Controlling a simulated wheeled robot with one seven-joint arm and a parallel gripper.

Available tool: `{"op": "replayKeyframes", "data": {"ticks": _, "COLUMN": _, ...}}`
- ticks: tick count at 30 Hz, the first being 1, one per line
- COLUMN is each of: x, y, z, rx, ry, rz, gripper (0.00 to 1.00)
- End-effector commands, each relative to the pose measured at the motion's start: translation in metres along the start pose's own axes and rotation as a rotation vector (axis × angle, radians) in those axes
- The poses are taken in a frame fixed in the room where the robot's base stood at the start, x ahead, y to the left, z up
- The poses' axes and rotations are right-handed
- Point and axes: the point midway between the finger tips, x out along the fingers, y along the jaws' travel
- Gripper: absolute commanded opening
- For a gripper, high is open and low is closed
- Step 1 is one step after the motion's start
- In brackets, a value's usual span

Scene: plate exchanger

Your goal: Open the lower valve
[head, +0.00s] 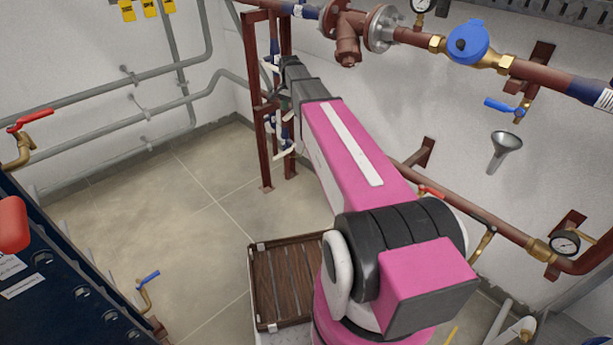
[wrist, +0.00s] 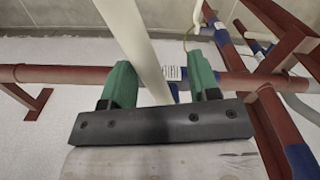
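My gripper (wrist: 162,82) shows in the wrist view with two green fingers spread apart. A white bar (wrist: 135,40) runs down between the fingers, with a gap visible at least on the right side. I cannot tell whether it is a valve handle or a pipe. In the head view my arm reaches to the dark red stand (head: 259,130), and the gripper at its end is mostly hidden. A white lever-like part (head: 285,151) sits low on this stand, and another pale part shows higher up. Which one is the lower valve is unclear.
A brown pipe (wrist: 60,75) crosses behind the fingers, and a red-brown frame (wrist: 285,135) stands close on the right. A blue-handled valve (head: 148,278) stands near the dark unit at left. A slatted crate (head: 255,290) is beside my base. The tiled floor at left is clear.

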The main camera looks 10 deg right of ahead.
Motion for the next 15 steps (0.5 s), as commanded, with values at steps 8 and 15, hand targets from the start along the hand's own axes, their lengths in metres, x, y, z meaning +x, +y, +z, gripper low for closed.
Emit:
{"op": "replayKeyframes", "data": {"ticks": 8, "x": -0.005, "y": -0.025, "z": -0.003, "rx": 0.189, "ry": 0.001, "rz": -0.004, "gripper": 0.52}}
{"op": "replayKeyframes", "data": {"ticks": 15, "x": -0.043, "y": -0.023, "z": -0.003, "rx": 0.184, "ry": 0.002, "rz": -0.004, "gripper": 0.52}}
